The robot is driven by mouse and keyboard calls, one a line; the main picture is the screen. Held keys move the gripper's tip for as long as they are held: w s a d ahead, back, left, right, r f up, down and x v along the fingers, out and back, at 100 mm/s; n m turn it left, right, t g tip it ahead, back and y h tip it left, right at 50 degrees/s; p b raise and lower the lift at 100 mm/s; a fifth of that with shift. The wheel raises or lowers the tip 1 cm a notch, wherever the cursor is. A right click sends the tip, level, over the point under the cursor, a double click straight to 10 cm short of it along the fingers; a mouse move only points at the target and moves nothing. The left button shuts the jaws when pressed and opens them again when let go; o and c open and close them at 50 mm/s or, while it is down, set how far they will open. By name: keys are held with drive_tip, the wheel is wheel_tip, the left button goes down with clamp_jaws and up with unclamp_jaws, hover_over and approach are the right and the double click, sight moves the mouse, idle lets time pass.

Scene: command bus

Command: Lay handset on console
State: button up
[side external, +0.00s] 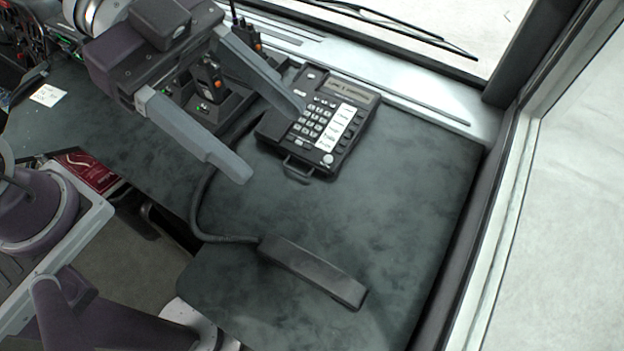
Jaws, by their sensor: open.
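The black handset (312,271) lies on the dark counter in the lower middle of the side external view, apart from the console. Its cord (203,210) curves up along the counter towards the console. The black console phone (322,124) sits on the counter near the window, with a keypad, a white label strip and a small display. My gripper (270,142) is open and empty. Its two grey fingers are spread wide, above the console's left side, and one fingertip overlaps the console's left part in the picture. Part of the console's left side is hidden.
Radios (209,82) stand in a charger left of the console, partly behind my gripper. The window ledge (425,100) and frame bound the counter at the back and right. The counter (410,190) is clear right of the console. A red book (88,171) lies at left.

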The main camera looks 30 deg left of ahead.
approach(310, 266)
drive_tip(key=x, duration=0.3)
drive_tip(key=shift+w+f, duration=0.15)
drive_tip(key=shift+w, duration=0.15)
drive_tip(key=shift+d+f, duration=0.2)
drive_tip(key=shift+f, duration=0.1)
drive_tip(key=x, duration=0.6)
drive_tip(key=shift+s+d+r, duration=0.1)
drive_tip(key=shift+s+d, duration=0.2)
drive_tip(key=shift+d, duration=0.1)
clamp_jaws()
